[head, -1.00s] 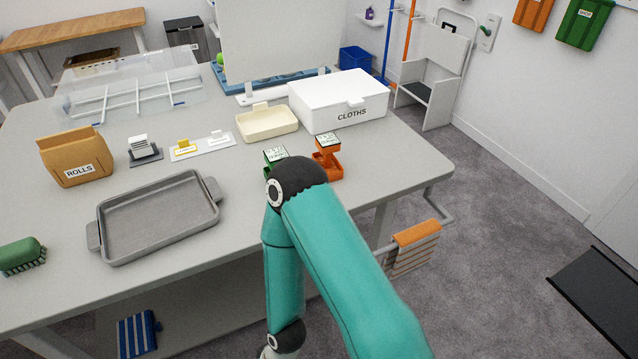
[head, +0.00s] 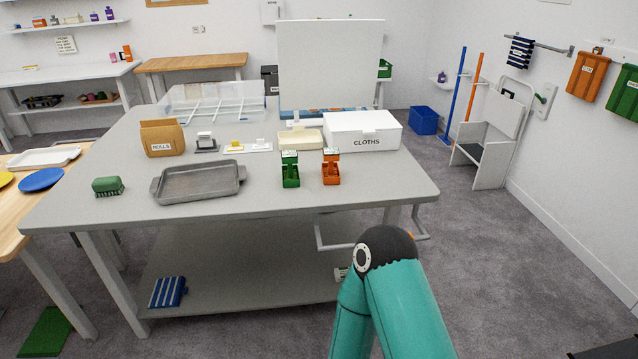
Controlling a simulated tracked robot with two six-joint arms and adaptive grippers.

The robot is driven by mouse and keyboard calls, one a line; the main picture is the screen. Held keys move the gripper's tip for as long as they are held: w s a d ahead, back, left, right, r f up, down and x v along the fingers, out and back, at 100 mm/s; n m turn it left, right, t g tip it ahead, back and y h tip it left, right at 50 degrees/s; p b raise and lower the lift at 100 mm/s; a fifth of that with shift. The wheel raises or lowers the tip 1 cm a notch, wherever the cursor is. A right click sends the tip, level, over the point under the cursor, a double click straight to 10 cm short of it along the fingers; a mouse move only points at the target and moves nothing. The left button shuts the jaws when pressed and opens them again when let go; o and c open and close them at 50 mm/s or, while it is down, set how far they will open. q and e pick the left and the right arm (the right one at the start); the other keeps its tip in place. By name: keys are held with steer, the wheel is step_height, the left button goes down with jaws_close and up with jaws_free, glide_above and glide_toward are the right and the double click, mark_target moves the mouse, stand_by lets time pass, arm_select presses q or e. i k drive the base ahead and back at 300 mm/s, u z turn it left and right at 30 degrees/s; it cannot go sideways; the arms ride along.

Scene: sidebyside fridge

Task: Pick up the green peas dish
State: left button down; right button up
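I cannot pick out a dish of green peas for certain. Neither of my grippers is in view. Only a teal arm of mine with a black joint shows at the bottom, in front of the table, its lower end cut off by the frame.
The grey table (head: 330,194) also carries a grey tray (head: 198,182), a green brush (head: 108,186), a ROLLS bag (head: 162,139), a cream dish (head: 293,141) and a white CLOTHS box (head: 362,132). A wooden table with a blue plate (head: 41,180) is at left.

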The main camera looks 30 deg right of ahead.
mark_target(290, 177)
steer(key=z, duration=0.3)
steer(key=i, duration=0.95)
steer(key=z, duration=0.1)
